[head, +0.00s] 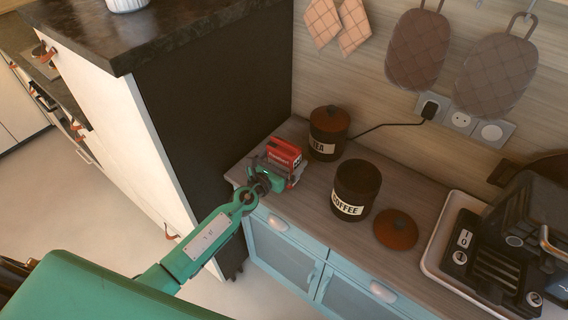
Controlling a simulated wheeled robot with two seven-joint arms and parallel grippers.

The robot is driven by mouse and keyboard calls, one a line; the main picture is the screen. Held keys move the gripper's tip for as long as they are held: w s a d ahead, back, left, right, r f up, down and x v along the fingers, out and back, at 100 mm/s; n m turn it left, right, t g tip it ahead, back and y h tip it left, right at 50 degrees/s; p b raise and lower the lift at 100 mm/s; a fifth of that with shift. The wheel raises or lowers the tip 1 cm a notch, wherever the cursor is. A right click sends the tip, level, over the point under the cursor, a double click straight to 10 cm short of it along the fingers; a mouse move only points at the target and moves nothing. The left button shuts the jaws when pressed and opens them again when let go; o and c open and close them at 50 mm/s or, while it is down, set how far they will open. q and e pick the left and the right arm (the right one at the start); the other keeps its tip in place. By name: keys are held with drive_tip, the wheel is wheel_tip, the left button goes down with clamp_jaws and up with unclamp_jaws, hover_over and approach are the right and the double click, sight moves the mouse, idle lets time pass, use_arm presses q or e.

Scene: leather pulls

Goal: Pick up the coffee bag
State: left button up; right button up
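The coffee bag appears to be the small red package (285,151) with white lettering, at the left end of the wooden counter (320,187). My green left gripper (277,174) is right at the bag, in front of its lower part and partly hiding it. Its fingers are small and dark here, so I cannot tell whether they are closed on the bag or only beside it. I also cannot tell whether the bag touches the counter. My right gripper is out of view.
A black TEA canister (328,135) stands behind the bag. An open black COFFEE canister (355,190) stands to its right, with a brown lid (395,229) beside it. A tall dark cabinet side (215,100) rises at left.

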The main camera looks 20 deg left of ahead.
use_arm(q)
drive_tip(key=c, duration=0.8)
drive_tip(key=shift+o, duration=0.2)
drive_tip(key=shift+r, duration=0.15)
